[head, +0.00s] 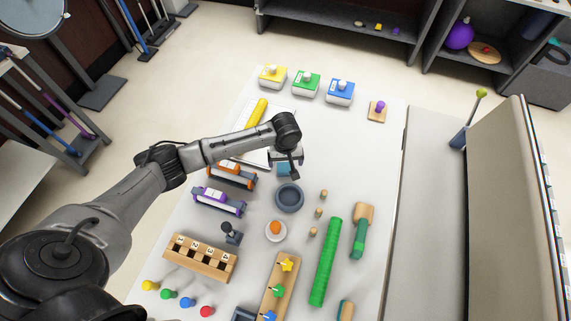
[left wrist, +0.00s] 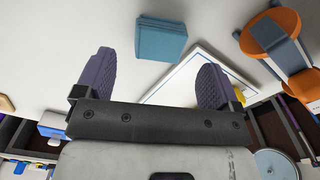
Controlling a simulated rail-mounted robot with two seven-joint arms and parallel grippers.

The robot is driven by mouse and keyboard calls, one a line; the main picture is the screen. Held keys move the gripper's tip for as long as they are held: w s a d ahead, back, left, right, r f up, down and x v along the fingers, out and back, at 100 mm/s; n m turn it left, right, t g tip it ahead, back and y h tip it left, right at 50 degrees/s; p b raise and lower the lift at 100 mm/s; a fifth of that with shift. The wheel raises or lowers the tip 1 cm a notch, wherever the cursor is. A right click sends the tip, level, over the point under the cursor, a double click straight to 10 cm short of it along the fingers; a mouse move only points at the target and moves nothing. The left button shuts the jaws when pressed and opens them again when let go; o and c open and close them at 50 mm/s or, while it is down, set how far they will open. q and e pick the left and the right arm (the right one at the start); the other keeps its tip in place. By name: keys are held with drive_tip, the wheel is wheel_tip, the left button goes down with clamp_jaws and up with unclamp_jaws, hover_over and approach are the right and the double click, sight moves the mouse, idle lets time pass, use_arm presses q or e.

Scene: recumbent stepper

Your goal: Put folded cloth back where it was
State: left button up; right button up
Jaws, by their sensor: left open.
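The folded cloth looks like a small teal square (head: 284,170) lying on the white table, just right of the white board and above the grey round bowl. My left gripper (head: 288,160) is over it and partly hides it in the head view. In the left wrist view the teal cloth (left wrist: 162,39) lies beyond the two purple fingertips, a little right of the middle between them. The left gripper (left wrist: 155,75) is open, with nothing between its fingers. My right gripper does not show.
A white board (head: 276,118) with a yellow roller (head: 257,112) lies left of the cloth. An orange-topped holder (head: 232,175) and a purple one (head: 218,202) stand nearby. The grey bowl (head: 289,197) is close below. The table right of the cloth is clear.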

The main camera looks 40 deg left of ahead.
sight(286, 168)
use_arm(q)
wheel_tip(286, 168, up, 7)
drive_tip(key=p, duration=0.1)
idle(0.3)
